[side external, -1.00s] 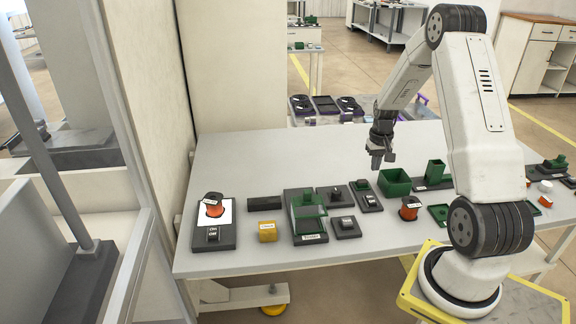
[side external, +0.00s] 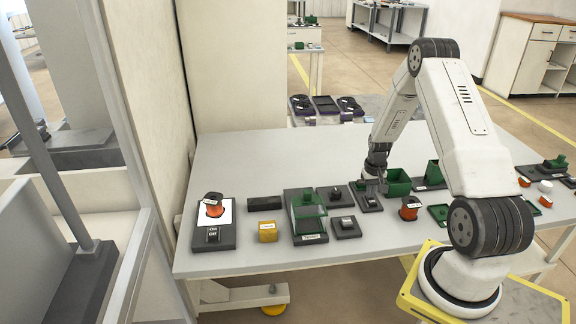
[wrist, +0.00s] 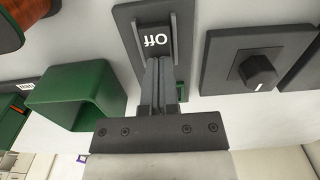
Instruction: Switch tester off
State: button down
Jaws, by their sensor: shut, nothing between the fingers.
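The switch plate (side external: 371,207) is dark grey and lies on the table beside the green open box. In the wrist view its black rocker (wrist: 155,38) reads "Off" upside down, between two raised side rails. My gripper (wrist: 159,60) is shut and empty, its fingertips at the edge of the rocker below the lettering; I cannot tell whether they touch it. In the side view my gripper (side external: 370,184) is down at the plate's far end. A bit of green (wrist: 181,88) shows behind the fingers. The green tester (side external: 307,212), with a label on its front, stands left of the plate.
A knob plate (wrist: 257,72) lies close to the switch. The green open box (wrist: 88,97) stands close on the other side. Another small switch block (side external: 346,227), a yellow block (side external: 267,232) and an orange spool (side external: 410,208) lie nearer the front. The table's back left is clear.

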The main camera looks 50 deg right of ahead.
aim_at(371, 199)
dwell(0.3)
jog(key=shift+f, duration=0.2)
dwell(0.3)
jog(key=shift+s+a+r, duration=0.25)
jog(key=shift+s+a, duration=0.25)
jog(key=shift+r, duration=0.2)
dwell(0.3)
notch_tip(371, 199, up, 14)
jog(key=shift+f, duration=0.2)
dwell(0.6)
